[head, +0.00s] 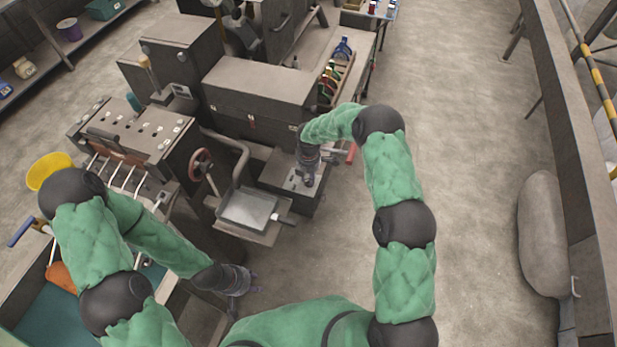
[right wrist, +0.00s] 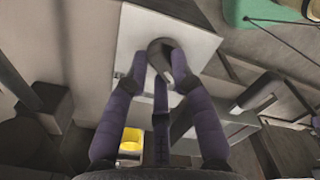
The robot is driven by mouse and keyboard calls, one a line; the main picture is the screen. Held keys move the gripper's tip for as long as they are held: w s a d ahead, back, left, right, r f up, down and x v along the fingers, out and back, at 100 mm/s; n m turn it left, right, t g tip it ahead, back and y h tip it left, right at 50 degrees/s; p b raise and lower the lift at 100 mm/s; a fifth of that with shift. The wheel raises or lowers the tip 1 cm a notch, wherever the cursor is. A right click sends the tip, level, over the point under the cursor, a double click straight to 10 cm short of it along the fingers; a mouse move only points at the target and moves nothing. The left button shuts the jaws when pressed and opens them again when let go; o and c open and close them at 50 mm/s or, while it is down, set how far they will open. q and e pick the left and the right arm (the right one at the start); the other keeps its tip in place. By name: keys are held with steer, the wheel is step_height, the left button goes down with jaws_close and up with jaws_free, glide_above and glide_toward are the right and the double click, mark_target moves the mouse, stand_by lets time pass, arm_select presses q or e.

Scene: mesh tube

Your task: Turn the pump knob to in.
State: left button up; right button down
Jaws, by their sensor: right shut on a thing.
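The pump knob (right wrist: 160,50) shows in the right wrist view as a dark, rounded knob on a pale square plate (right wrist: 190,32). My right gripper (right wrist: 160,68) is shut on it, with its purple fingers on either side of the knob. In the head view my right gripper (head: 308,177) reaches down to the top of a low grey box (head: 281,176), and the knob is hidden there by the gripper. I cannot read any marking for in. My left gripper (head: 246,284) hangs low near the front, apart from the machines, too small to judge.
A red handwheel (head: 201,164) and a square metal tray (head: 248,208) stand left of my right gripper. A red-ended handle (head: 351,153) sticks out just to its right. A long grey cabinet (head: 257,92) is behind.

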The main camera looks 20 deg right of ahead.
stand_by(0.4)
steer(key=c, duration=1)
jaws_free()
steer(key=shift+c, duration=0.2)
step_height(320, 180, up, 12)
